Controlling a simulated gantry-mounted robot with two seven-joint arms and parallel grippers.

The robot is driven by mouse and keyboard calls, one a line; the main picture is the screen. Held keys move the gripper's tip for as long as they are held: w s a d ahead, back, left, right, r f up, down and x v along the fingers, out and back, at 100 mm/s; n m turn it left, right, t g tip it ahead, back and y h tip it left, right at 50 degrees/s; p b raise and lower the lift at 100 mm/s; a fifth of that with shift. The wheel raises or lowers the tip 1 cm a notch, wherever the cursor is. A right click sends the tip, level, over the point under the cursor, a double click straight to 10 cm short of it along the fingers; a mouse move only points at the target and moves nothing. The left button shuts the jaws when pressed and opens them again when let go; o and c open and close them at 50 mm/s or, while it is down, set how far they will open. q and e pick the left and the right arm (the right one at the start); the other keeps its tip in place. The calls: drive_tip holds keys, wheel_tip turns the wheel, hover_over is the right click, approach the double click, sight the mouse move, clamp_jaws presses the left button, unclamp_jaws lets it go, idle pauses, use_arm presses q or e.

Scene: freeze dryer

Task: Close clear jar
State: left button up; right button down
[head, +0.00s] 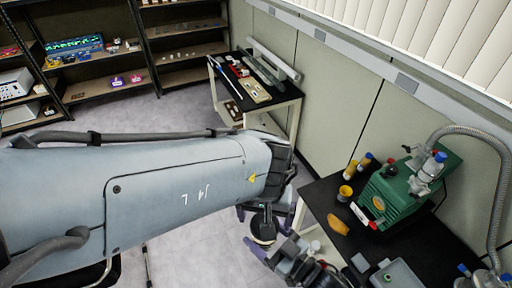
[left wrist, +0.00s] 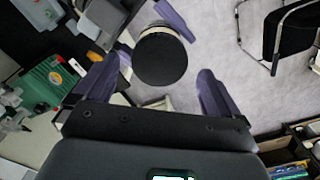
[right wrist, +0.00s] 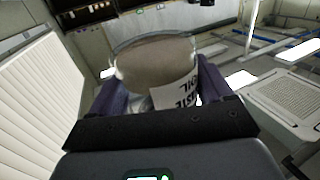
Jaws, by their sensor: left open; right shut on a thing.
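A round black lid (left wrist: 161,58) shows face-on in the left wrist view, with a thin pale edge around part of it. It also shows in the head view (head: 263,227). My left gripper (left wrist: 164,82) is open, its purple fingers spread on either side of the lid with gaps. My right gripper (right wrist: 158,88) is shut on the clear jar (right wrist: 160,62), which has brownish contents and a white printed label. In the head view my right gripper (head: 266,247) is at the lid's lower edge. I cannot tell whether the lid is seated on the jar.
A black bench (head: 322,200) at right bears a green pump (head: 402,190), yellow containers (head: 345,192) and an orange item (head: 338,226). A small table (head: 286,98) with tools stands behind. Shelves (head: 105,86) stand at the back left. Open floor (head: 165,118) lies between.

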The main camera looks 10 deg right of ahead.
use_arm(q)
drive_tip(key=shift+r, duration=1.15)
drive_tip(key=shift+c, duration=0.3)
